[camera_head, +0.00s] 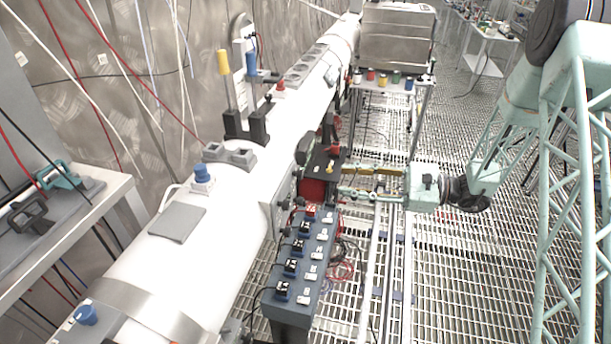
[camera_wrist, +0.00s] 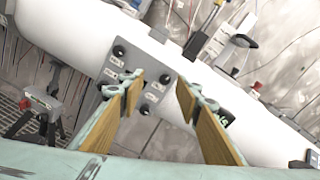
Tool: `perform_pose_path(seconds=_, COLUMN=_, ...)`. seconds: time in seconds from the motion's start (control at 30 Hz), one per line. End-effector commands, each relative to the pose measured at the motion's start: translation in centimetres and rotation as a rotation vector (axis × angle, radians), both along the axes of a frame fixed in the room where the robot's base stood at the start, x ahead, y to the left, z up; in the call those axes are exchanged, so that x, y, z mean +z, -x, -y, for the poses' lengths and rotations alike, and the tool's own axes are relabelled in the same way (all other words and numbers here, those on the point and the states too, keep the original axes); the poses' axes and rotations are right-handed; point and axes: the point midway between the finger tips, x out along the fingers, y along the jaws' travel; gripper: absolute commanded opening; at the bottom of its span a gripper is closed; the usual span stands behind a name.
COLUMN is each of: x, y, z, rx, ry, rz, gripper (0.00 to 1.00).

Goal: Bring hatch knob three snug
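The hatch (camera_wrist: 152,62) is a grey plate on the side of the white pipe, seen past my fingers in the wrist view. It carries dark round knobs: one at the upper left (camera_wrist: 119,50) and one at the lower edge (camera_wrist: 145,109). Small white labels sit beside them, too small to read, so I cannot tell which is knob three. In the head view the hatch plate (camera_head: 283,208) shows edge-on, its knobs mostly hidden. My gripper (camera_wrist: 160,92) is open and empty, its wood-coloured fingers apart in front of the plate. It also shows in the head view (camera_head: 342,190).
A dark blue box with switches (camera_head: 302,255) stands below the hatch, close to my gripper. A black-topped red unit (camera_head: 314,190) is beside the fingers. The white pipe (camera_head: 190,250) runs along the left. Grated floor (camera_head: 460,270) lies open at right.

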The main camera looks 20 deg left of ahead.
Motion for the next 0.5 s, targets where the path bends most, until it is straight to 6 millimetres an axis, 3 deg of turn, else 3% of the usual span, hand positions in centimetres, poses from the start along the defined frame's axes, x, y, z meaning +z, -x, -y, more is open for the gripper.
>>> perform_pose_path(seconds=0.2, x=-2.1, y=-1.5, z=0.0, rx=-0.041, ry=-0.032, rz=-0.027, gripper=0.31)
perform_pose_path(seconds=0.5, x=-2.7, y=-2.0, z=0.0, rx=-0.056, ry=-0.042, rz=-0.035, gripper=0.31)
